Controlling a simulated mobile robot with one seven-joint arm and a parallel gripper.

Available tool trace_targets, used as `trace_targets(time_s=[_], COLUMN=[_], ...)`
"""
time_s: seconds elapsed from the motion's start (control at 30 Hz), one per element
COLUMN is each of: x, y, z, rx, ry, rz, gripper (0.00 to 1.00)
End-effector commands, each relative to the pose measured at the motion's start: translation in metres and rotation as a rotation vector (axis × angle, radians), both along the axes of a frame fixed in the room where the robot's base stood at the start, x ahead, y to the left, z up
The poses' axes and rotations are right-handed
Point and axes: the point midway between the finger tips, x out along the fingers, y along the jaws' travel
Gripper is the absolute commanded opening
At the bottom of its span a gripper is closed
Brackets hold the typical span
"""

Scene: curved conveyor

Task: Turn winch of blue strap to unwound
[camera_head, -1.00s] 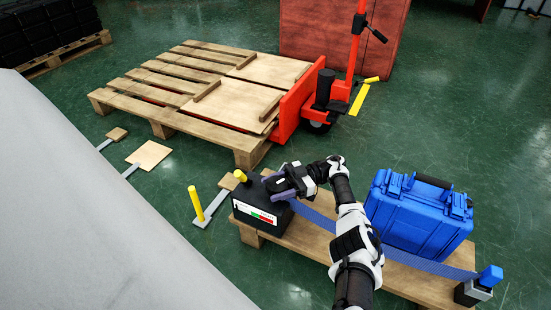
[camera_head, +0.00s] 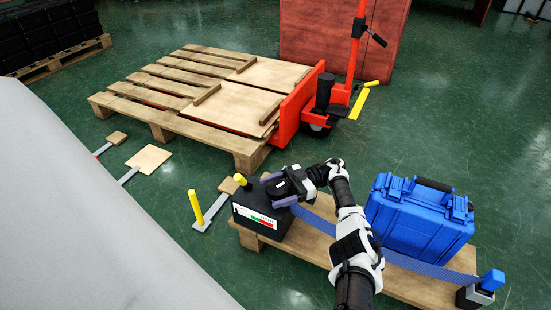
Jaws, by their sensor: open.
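The blue strap (camera_head: 428,269) runs along the front of the blue case (camera_head: 420,214), from a small post with a blue top (camera_head: 490,281) at the right to the black winch box (camera_head: 262,222) at the left. The winch box carries a white label with a green and red scale. My gripper (camera_head: 277,192) is open at the top of the winch box, its purple fingers apart. It hides most of the box top, so I cannot tell whether the fingers touch the winch. A yellow knob (camera_head: 240,179) shows just behind the box.
A low wooden board (camera_head: 310,240) carries the box, case and post. A yellow post on a grey plate (camera_head: 196,208) stands to the left. A wooden pallet (camera_head: 170,105) with a red pallet jack (camera_head: 300,105) is behind. A grey surface (camera_head: 90,220) fills the lower left.

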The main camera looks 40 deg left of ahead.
Motion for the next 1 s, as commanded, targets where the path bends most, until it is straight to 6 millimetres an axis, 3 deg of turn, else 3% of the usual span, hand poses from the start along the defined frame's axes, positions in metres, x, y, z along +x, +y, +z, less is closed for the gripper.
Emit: trace_targets(time_s=[0.17,0.7,1.0], x=[0.000,0.000,0.000], y=[0.000,-0.001,-0.001], z=[0.026,0.155,0.195], rx=[0.003,0.002,0.000], ry=[-0.001,-0.003,0.000], rz=[0.000,0.000,0.001], gripper=[0.78,0.78,0.78])
